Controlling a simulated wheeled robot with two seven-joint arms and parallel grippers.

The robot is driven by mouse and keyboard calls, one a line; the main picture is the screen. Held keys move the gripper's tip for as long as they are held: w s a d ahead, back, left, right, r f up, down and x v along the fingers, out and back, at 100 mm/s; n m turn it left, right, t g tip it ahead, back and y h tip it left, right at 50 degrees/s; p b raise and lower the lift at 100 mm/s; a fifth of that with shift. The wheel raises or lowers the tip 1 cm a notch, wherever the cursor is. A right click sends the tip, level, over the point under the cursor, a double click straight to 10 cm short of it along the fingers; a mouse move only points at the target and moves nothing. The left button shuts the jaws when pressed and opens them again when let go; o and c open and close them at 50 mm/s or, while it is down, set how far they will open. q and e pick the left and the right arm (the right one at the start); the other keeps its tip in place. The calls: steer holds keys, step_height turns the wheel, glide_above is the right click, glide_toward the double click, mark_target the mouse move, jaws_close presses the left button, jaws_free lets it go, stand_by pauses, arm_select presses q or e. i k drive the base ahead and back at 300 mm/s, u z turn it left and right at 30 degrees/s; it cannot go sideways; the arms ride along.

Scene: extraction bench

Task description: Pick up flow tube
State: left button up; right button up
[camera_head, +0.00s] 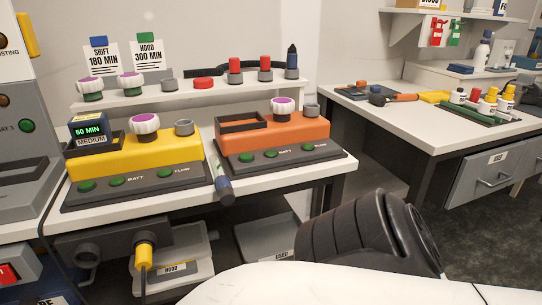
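A grey, slender tube with a dark green band (221,183), likely the flow tube, stands tilted in the gap between the yellow device (135,157) and the orange device (285,137). Its lower end hangs over the front edge of the bench, and its upper part runs back between the two devices. No printed name is readable on it. Both devices have a dark front panel with green buttons, and some labels there read FLOW and BATT. Neither gripper shows; only a black ridged part and a white link of my own arm are seen at the bottom right.
A white shelf (130,101) behind the devices holds several knobs and canisters. The bench (338,182) has little free room. A yellow plug (145,256) with a cable hangs below it. A second table (390,122) with small bottles stands at right, past a gap.

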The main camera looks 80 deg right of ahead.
mark_target(224, 187)
steer(key=k, duration=0.5)
steer(key=z, duration=1)
